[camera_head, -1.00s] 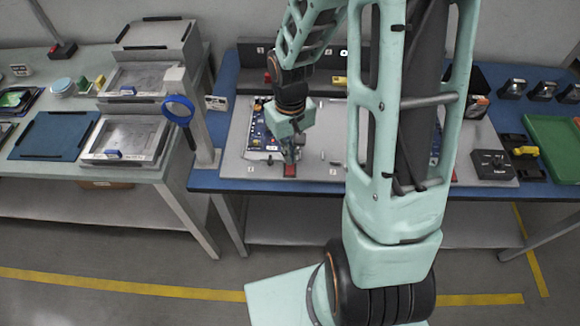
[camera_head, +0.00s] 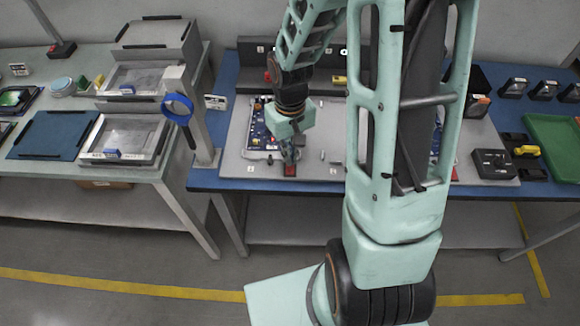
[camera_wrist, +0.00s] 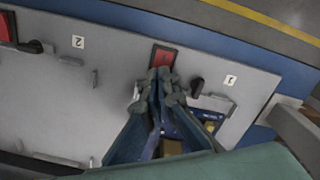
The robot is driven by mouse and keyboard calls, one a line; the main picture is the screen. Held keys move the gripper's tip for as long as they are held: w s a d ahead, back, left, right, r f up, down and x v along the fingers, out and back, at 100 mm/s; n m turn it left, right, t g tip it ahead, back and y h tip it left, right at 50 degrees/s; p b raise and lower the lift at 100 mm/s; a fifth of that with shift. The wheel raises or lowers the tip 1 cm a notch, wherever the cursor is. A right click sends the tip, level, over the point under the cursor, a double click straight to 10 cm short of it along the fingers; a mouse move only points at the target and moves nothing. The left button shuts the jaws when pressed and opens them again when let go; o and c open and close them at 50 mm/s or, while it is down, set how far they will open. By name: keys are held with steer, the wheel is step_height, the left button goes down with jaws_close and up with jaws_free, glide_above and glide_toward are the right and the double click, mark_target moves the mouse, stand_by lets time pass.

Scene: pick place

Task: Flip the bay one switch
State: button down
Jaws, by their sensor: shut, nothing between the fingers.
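A red switch (camera_head: 290,171) sits at the front edge of the grey fixture board, right of the label 1 plate. It also shows in the wrist view (camera_wrist: 164,56), between label 1 (camera_wrist: 230,80) and label 2 (camera_wrist: 78,41). My gripper (camera_wrist: 160,74) is shut and empty. Its fingertips are at the edge of the red switch and overlap it in the wrist view. I cannot tell whether they touch it. In the head view my gripper (camera_head: 289,158) points down just behind the switch. A blue circuit board (camera_head: 257,130) lies in bay one, partly hidden by my gripper.
A second red switch (camera_wrist: 7,27) shows at the wrist view's left edge. A black knob (camera_wrist: 197,86) stands beside the first switch. My arm hides the board's middle right. A blue magnifier (camera_head: 178,108) stands left, a black box (camera_head: 492,164) and green tray (camera_head: 553,146) right.

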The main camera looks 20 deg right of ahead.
steer(key=shift+f+b, duration=0.55)
steer(key=shift+f, duration=0.2)
stand_by(0.3)
steer(key=shift+r+p, duration=2.85)
steer(key=shift+r, duration=0.7)
